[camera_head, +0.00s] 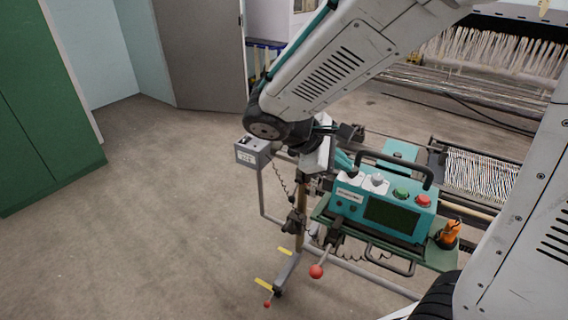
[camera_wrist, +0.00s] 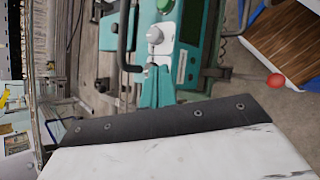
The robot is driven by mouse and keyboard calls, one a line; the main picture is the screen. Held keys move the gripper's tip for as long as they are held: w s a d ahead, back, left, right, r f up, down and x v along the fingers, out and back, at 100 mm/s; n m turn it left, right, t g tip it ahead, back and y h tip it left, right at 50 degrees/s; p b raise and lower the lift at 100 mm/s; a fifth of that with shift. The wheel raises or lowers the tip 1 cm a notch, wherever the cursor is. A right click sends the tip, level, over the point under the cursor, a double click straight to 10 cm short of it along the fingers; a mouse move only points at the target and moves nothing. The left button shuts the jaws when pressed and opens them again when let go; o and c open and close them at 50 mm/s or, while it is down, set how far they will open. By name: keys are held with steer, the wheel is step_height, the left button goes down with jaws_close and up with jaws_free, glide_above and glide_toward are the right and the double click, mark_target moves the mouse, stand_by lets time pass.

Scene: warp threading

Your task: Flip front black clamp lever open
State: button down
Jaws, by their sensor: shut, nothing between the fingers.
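My gripper (camera_head: 345,163) has teal fingers. They are together with nothing between them, beside the left end of the control box's black handle. In the wrist view the fingertips (camera_wrist: 153,72) lie just below a grey-white knob (camera_wrist: 154,36) on the teal control box (camera_wrist: 190,30). I cannot tell from the frames whether they touch the box. In the head view a small black clamp-like part (camera_head: 349,133) shows behind my gripper. Another dark clamp (camera_head: 296,223) sits on the stand's upright. I cannot make out which is the front clamp lever, or its position.
The teal control box (camera_head: 375,214) has green and red buttons and a black carry handle (camera_head: 394,160). A red ball-ended lever (camera_head: 316,271) sticks out below it. An orange-topped tool (camera_head: 449,232) stands at its right. Warp threads (camera_head: 485,171) lie behind. Floor at left is clear.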

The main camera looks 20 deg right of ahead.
steer(key=w+a+f+n+t+h, duration=0.2)
steer(key=w+a+f+n+t, duration=0.7)
steer(key=w+a+f+n, duration=0.4)
steer(key=a+f, duration=0.1)
steer(key=a, duration=0.1)
steer(key=shift+w+a+n, duration=0.25)
steer(key=shift+a+n, duration=0.05)
steer(key=shift+w+d+f, duration=0.1)
steer(key=shift+f, duration=0.05)
steer(key=w+d, duration=0.6)
steer(key=d, duration=0.3)
steer(key=shift+w+d+r, duration=0.2)
steer(key=shift+w+r, duration=0.05)
steer(key=shift+r, duration=0.2)
steer(key=shift+a+r, duration=0.1)
